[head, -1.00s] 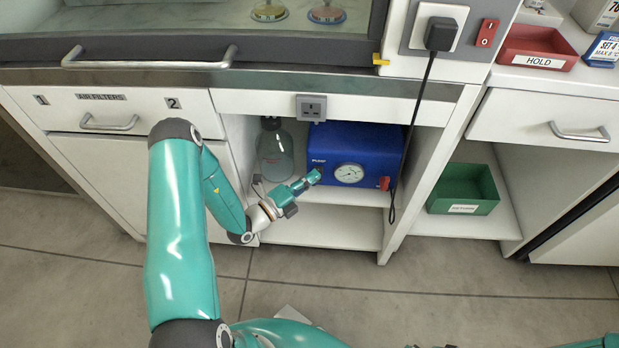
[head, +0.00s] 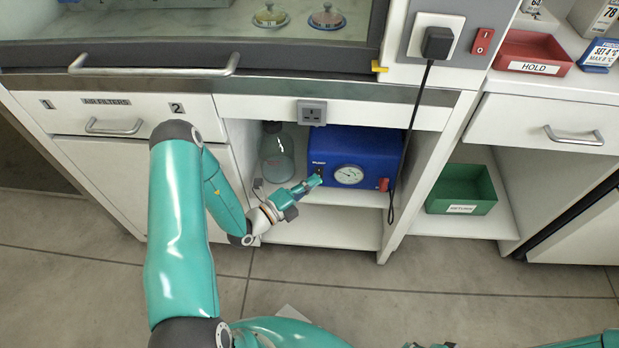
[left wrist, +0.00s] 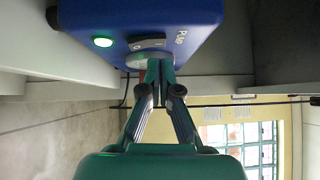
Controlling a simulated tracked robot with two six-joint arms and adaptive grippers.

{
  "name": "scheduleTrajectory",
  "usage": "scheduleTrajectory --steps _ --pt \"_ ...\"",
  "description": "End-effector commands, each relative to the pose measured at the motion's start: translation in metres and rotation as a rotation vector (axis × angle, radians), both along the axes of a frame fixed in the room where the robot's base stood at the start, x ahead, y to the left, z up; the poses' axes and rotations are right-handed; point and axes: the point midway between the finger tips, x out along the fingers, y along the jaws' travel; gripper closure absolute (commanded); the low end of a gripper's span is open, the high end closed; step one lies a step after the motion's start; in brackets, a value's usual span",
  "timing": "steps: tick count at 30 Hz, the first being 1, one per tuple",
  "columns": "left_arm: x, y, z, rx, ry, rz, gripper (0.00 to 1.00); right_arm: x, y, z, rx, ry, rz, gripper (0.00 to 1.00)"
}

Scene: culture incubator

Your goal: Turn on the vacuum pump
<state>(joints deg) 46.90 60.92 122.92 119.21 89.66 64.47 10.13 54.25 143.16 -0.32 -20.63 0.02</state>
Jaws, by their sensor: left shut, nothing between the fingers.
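The blue vacuum pump (head: 385,150) stands on a shelf inside the open bay under the cabinet. Its front has a round white gauge (head: 348,175) and a small dark switch (head: 319,168) at the left. In the left wrist view the pump (left wrist: 160,15) shows a rocker switch (left wrist: 147,43) with an O mark and a brightly lit green lamp (left wrist: 102,41). My left gripper (head: 317,182) is shut and empty, its tips just in front of the pump's left front, close to the switch; its tips (left wrist: 156,62) also show in the left wrist view. I cannot tell if they touch.
A glass bottle (head: 277,155) stands left of the pump. A black cord (head: 418,120) hangs from the plug (head: 437,43) down past the pump's right side. A green tray (head: 461,190) is on the right shelf, a red HOLD tray (head: 532,52) above. Bay walls flank the pump.

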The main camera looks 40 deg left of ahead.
Motion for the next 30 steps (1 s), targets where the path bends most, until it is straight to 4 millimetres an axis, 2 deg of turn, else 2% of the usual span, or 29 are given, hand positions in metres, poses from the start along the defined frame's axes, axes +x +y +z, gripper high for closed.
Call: scheduleTrajectory --steps 4,12,16,21,30 --pt "-0.017 -0.016 0.006 -0.006 0.005 -0.005 1.0 0.0 0.0 0.014 0.0 0.0 0.0 0.6" --pt "-0.074 0.003 0.009 -0.003 0.004 -0.002 1.0 0.0 0.0 0.019 0.0 0.0 0.0 0.6" --pt "-0.094 0.007 0.011 -0.002 0.003 -0.003 1.0 0.0 0.0 0.021 0.0 0.0 0.0 0.6" --pt "-0.107 0.01 0.012 -0.001 0.002 -0.007 1.0 0.0 0.0 0.022 0.0 0.0 0.0 0.6" --pt "-0.109 0.01 0.012 -0.001 0.001 -0.008 1.0 0.0 0.0 0.022 0.0 0.0 0.0 0.6"
